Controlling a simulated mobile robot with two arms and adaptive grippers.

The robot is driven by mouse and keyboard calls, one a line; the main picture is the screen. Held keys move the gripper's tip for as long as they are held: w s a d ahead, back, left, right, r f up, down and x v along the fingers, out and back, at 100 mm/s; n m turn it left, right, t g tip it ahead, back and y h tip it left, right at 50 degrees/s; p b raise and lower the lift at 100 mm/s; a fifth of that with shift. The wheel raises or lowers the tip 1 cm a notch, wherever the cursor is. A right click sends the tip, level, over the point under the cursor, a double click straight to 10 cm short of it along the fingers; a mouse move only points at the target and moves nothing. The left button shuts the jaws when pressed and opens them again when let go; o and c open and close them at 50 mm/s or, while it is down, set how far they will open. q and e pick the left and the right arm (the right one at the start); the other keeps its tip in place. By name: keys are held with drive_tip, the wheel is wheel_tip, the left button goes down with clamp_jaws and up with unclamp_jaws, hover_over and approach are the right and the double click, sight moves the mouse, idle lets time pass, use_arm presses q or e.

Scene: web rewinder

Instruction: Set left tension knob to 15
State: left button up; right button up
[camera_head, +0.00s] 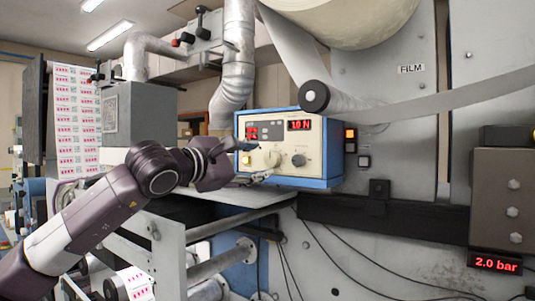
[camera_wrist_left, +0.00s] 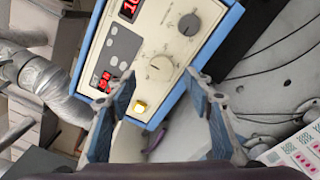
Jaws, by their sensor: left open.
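The control box (camera_head: 318,165) has a blue frame and a cream front. Its light round knob (camera_head: 273,158), the left of two knobs, also shows in the left wrist view (camera_wrist_left: 161,67) with a pointer line. The dark knob (camera_head: 298,160) is to its right. My left gripper (camera_head: 238,160) is open in front of the box's left part. In the left wrist view its two blue-padded fingers (camera_wrist_left: 160,75) lie on either side of the light knob, with nothing between them. Contact with the knob is not visible, and the scale marks are too small to read.
The box's right display (camera_head: 299,125) reads about 1.0 N; its left display (camera_head: 252,133) is unreadable. A metal shelf (camera_head: 225,198) lies under the box. Lit buttons (camera_head: 350,134) are at its right, and a web roller (camera_head: 314,96) is above.

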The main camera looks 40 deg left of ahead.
sight(270, 160)
use_arm(q)
drive_tip(key=shift+w+a+p, duration=0.15)
drive_tip(key=shift+w+p, duration=0.45)
drive_tip(key=shift+w, duration=0.6)
drive_tip(key=shift+w+a+p, duration=0.1)
drive_tip(key=shift+w+p, duration=0.5)
drive_tip(key=shift+w, duration=0.55)
use_arm(e)
wheel_tip(270, 160, up, 3)
drive_tip(key=shift+w+d+r, duration=0.1)
drive_tip(key=shift+d+r, duration=0.05)
use_arm(q)
drive_tip(key=shift+f, duration=0.1)
drive_tip(key=shift+c, duration=0.4)
drive_tip(key=c, duration=1.1)
use_arm(e)
drive_tip(key=shift+w, duration=0.1)
